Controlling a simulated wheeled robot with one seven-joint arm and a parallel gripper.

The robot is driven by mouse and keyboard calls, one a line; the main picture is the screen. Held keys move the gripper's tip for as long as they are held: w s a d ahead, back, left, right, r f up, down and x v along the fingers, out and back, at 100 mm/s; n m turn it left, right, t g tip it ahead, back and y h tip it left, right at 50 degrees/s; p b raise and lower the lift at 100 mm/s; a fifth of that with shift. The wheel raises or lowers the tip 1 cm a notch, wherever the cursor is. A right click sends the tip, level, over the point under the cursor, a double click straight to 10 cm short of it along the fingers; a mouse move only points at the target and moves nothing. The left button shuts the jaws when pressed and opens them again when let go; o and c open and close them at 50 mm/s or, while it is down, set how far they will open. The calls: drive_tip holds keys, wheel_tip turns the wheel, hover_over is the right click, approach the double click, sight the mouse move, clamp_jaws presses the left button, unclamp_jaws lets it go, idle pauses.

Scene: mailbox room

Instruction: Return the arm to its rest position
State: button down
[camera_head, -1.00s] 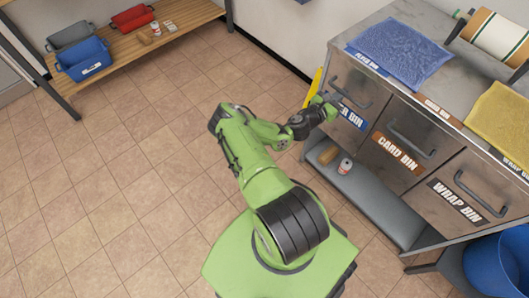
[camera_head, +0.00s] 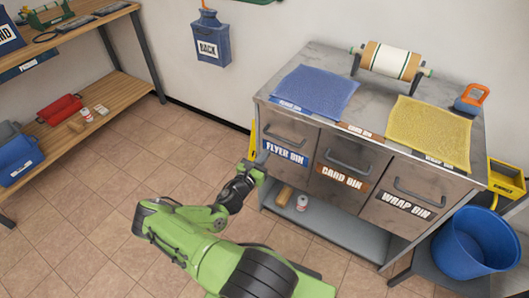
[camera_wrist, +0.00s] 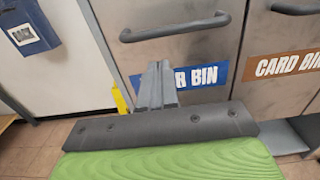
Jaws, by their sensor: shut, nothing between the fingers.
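My gripper (camera_head: 256,167) is at the end of my green arm, in front of the left edge of the metal cabinet. In the wrist view my gripper (camera_wrist: 157,88) has its two grey fingers close together, shut and empty. The fingers point toward the flyer bin drawer (camera_wrist: 184,30) and overlap part of its blue label in the picture. The drawer's dark handle (camera_wrist: 175,28) lies above the fingertips, apart from them. The arm is bent and reaches from the bottom of the head view toward the cabinet.
The cabinet also has a card bin drawer (camera_head: 342,175) and a wrap bin drawer (camera_head: 405,205), all shut. A can (camera_head: 302,203) stands on its lower shelf. A blue bucket (camera_head: 474,245) is at right. A wooden shelf (camera_head: 100,105) is at left. Floor between is clear.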

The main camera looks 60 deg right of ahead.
drive_tip(key=a, duration=0.4)
drive_tip(key=shift+w+a, duration=0.2)
drive_tip(key=shift+a, duration=0.15)
drive_tip(key=shift+p, duration=0.3)
